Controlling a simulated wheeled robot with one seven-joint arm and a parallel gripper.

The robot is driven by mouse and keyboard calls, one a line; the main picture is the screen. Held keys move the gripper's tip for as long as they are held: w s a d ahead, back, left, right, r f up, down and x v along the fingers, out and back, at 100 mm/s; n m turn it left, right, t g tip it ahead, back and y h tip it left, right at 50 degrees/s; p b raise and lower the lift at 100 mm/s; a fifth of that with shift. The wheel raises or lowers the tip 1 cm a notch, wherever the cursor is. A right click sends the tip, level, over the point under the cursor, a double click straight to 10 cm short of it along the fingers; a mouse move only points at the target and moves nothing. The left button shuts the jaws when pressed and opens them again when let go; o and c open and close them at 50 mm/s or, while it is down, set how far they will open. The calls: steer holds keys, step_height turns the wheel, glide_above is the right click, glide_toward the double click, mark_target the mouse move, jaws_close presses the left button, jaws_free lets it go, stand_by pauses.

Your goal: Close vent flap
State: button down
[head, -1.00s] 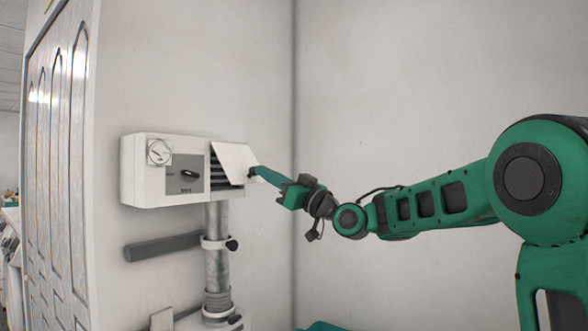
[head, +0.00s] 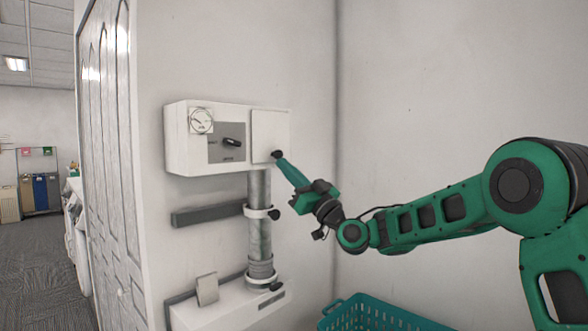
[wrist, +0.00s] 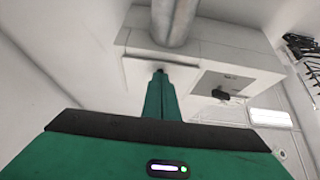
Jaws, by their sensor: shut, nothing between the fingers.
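The vent flap (head: 270,132) is a white square plate on the right part of the front of a white wall box (head: 185,152). It lies flat over the opening in the head view, and no dark slats show. My gripper (head: 277,154) is shut and empty, its tip at the lower right part of the flap, seemingly touching it. In the wrist view the shut fingers (wrist: 159,75) reach the flap (wrist: 135,88) near its middle. The box also carries a round gauge (head: 201,121) and a grey panel with a black knob (head: 234,142).
A grey pipe (head: 259,215) runs down from the box to a lower white unit (head: 235,312). A dark grey bar (head: 207,215) is beside the pipe. A teal basket (head: 370,318) stands at the bottom right. Panelled doors (head: 105,160) are at left.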

steer(key=shift+w+a, duration=0.2)
steer(key=shift+a, duration=0.25)
stand_by(0.4)
